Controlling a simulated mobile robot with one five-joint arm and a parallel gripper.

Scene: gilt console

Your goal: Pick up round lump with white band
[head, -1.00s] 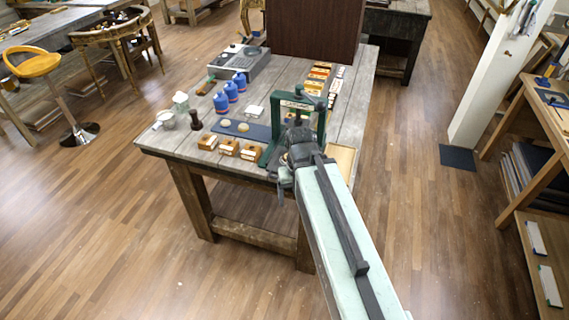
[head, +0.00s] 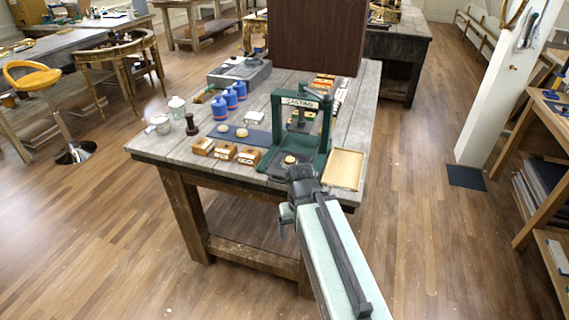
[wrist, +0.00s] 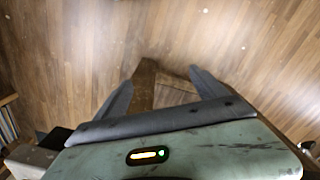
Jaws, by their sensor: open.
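Two small round pale lumps lie on a dark blue mat (head: 258,137) on the workbench: a left lump (head: 223,128) and a right lump (head: 242,132). A third round lump (head: 290,160) sits on the base of the green press marked "CASTING" (head: 325,130). A white band cannot be made out on any of them at this size. My gripper (wrist: 163,88) is open and empty in the wrist view, over floor and wooden bench parts. In the head view it is low, in front of the bench's near edge, with its fingers mostly hidden.
Several small wooden boxes (head: 224,152) line the near edge. Blue bottles (head: 231,98), a dark stamp (head: 191,125) and a jar stand left. A wooden tray (head: 346,168) lies right of the press. A large dark brown panel (head: 316,35) blocks the back.

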